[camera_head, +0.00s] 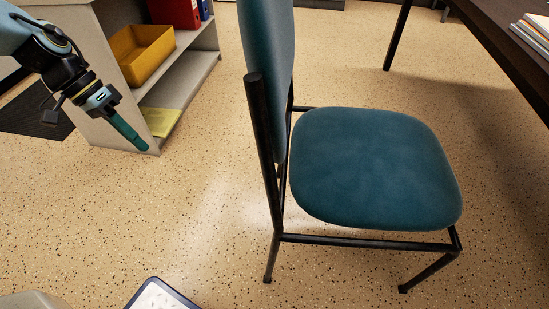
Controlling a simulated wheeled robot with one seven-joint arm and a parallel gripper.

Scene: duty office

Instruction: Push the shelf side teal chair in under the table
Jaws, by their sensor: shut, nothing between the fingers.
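The teal chair (375,167) stands upright in the middle of the view, with its backrest (268,65) on the left and its seat to the right. Its black legs rest on the floor. The dark brown table (490,35) is at the upper right, and floor shows between the seat and the table's leg. My gripper (132,136) is at the upper left, pointing down and right, in front of the shelf. Its teal fingers are shut and empty. It is well left of the backrest and not touching the chair.
The grey shelf (92,65) stands at the left, holding a yellow bin (141,52), a red binder (175,12) and a yellow-green item (161,121). Papers (535,32) lie on the table. Speckled floor is clear between shelf and chair. A dark-edged white object (160,296) is at the bottom.

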